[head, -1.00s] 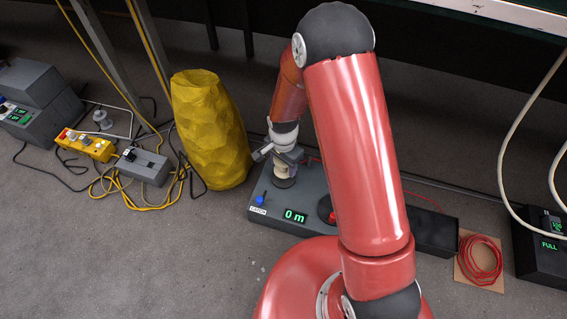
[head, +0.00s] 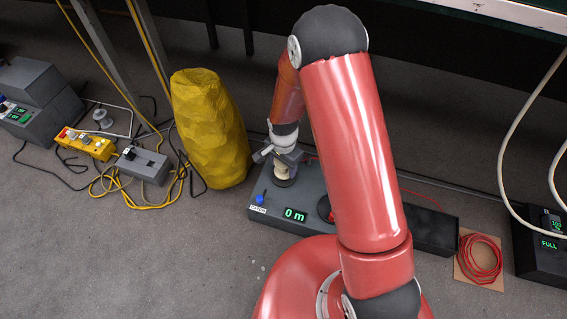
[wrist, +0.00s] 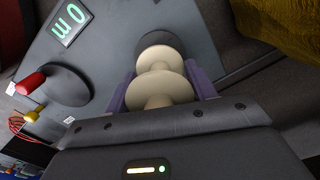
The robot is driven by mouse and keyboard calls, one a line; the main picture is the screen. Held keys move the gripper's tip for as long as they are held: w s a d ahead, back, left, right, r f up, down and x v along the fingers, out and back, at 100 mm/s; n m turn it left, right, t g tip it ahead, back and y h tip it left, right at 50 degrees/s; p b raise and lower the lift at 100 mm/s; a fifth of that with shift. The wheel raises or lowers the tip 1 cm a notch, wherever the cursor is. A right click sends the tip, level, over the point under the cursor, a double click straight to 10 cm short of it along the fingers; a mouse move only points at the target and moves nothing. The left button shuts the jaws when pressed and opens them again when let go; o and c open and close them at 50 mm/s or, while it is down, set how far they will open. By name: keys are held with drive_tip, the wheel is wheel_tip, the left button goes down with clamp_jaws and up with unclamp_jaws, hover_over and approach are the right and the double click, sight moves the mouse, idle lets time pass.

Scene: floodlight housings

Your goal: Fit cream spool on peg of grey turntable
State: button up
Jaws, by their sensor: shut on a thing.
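The cream spool (wrist: 163,82) is between the two purple fingers of my gripper (wrist: 163,92), which is shut on it. In the head view, my gripper (head: 281,158) points down over the grey turntable (head: 285,182), with a little of the spool (head: 280,170) showing below it. The turntable also shows in the wrist view (wrist: 160,39), right beyond the spool's far end and roughly in line with it. The peg is hidden by the spool. I cannot tell whether the spool's end touches the turntable.
The turntable is on a dark grey box with a "0 m" display (head: 295,215), a blue knob (head: 260,199) and a red handle (wrist: 31,83). A yellow sack (head: 208,130) stands close on the left. A red cable coil (head: 481,260) lies right. Floor at front left is clear.

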drive_tip(key=shift+f, duration=1.45)
drive_tip(key=o, duration=1.1)
drive_tip(key=shift+r+p, duration=2.3)
drive_tip(key=shift+r, duration=1.2)
